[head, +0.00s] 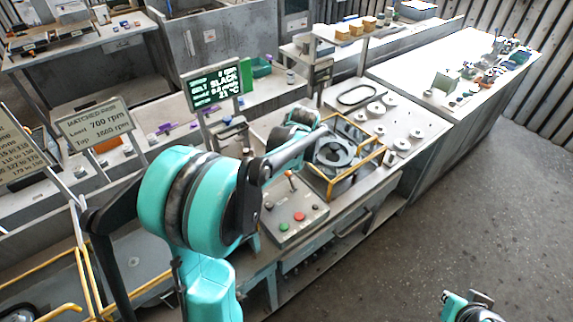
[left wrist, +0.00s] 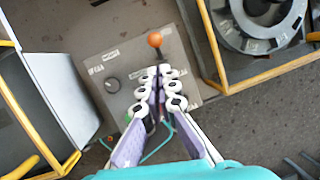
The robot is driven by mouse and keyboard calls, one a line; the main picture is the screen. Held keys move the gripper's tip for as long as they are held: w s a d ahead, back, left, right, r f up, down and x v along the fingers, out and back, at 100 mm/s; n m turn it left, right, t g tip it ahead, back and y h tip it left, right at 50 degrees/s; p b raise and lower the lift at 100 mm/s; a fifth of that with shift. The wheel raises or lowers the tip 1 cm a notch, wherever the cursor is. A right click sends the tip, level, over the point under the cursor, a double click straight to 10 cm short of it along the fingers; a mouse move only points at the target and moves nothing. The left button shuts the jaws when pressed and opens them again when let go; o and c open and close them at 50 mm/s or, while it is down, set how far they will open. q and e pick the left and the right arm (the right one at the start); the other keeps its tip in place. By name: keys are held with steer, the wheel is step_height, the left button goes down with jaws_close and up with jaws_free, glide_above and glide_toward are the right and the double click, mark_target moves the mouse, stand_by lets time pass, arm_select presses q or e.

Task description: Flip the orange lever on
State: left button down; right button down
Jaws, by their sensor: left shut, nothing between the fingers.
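The orange lever (head: 290,178) stands on a grey control panel (head: 312,222) in the head view, its shaft rising to an orange ball. In the left wrist view the orange ball (left wrist: 155,39) is just beyond the fingertips. My left gripper (left wrist: 161,74) is shut and empty over the panel, its tips close below the ball in that picture. I cannot tell whether they touch the lever; part of its shaft is hidden by the fingers. In the head view my left arm hides the left fingers. Part of my right arm (head: 468,306) shows at the bottom right; its fingers cannot be made out.
The panel also has a red button (head: 299,216), a green button (head: 283,226) and a dark knob (left wrist: 112,85). A yellow guard rail (head: 345,183) surrounds the round blower housing (head: 335,152) just behind the panel. A screen (head: 212,88) reading "BELT SLACK" stands to the left. Open floor lies at right.

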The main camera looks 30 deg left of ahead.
arm_select(q)
step_height(320, 180, up, 9)
steer(key=a+p, duration=0.1)
steer(key=shift+s+a+r, duration=0.2)
steer(key=shift+s+a, duration=0.05)
steer(key=shift+s, duration=0.2)
arm_select(e)
steer(key=shift+r, duration=0.95)
